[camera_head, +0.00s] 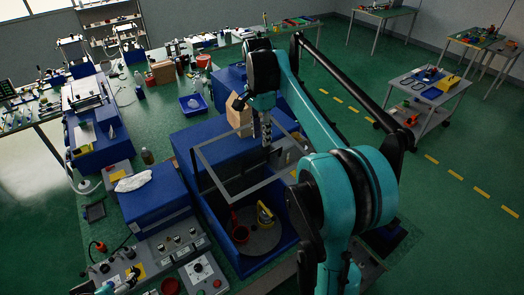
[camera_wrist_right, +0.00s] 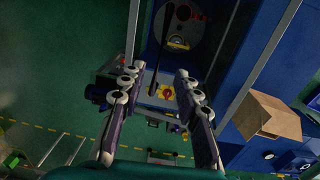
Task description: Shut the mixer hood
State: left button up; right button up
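The mixer is a blue box (camera_head: 202,205) with a round grey floor inside. Its hood (camera_head: 208,162), a grey frame with a see-through panel, stands raised and tilted above the opening. My right gripper (camera_head: 267,145) points down at the far side of the hood frame; I cannot tell whether it touches. In the wrist view the right gripper (camera_wrist_right: 158,98) has its fingers apart, with nothing clearly held. A dark bar (camera_wrist_right: 172,45) shows beyond the fingers.
A control panel (camera_head: 175,245) lies at front left. A cardboard box (camera_head: 238,110) stands behind the hood.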

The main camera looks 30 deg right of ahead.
aim_at(262, 156)
jog(key=f, duration=0.4)
jog(key=f+p, duration=0.1)
jog(key=f, duration=0.2)
jog(key=shift+s, duration=0.25)
grip_shut()
